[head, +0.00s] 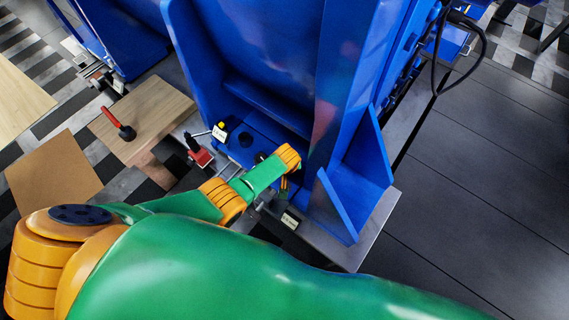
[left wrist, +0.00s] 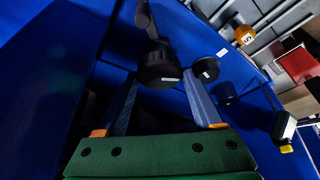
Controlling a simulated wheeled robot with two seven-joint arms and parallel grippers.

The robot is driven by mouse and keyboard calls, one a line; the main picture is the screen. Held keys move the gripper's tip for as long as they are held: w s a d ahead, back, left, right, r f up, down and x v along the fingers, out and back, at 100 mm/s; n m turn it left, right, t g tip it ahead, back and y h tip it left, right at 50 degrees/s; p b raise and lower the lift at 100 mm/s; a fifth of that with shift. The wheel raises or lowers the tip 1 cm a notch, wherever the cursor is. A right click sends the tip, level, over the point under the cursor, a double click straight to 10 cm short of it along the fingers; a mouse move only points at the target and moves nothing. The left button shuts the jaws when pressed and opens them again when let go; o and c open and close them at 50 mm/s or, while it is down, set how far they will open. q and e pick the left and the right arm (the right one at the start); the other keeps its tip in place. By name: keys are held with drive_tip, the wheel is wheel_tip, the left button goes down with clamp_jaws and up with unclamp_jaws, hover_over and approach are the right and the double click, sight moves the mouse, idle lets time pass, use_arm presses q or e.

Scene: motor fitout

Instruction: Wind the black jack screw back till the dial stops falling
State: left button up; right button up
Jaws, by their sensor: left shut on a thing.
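A black jack screw (left wrist: 158,68) with a round head shows in the left wrist view, against the blue motor frame. My left gripper (left wrist: 162,80) has its two fingers on either side of this head and is shut on it. In the head view the left gripper (head: 284,187) is low beside the blue motor foot, mostly hidden by its own wrist, and the screw cannot be made out there. My right gripper is not in view.
The blue motor housing (head: 345,110) rises close to the right of my wrist. A red block with a black post (head: 199,153) stands at the left. A red-handled tool (head: 122,128) lies on a wooden board (head: 160,107).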

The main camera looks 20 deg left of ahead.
use_arm(q)
drive_tip(key=shift+w, duration=0.1)
idle(0.5)
drive_tip(key=o, duration=1.4)
drive_tip(key=p+v, duration=0.7)
drive_tip(key=p, duration=0.1)
drive_tip(key=shift+d, duration=0.1)
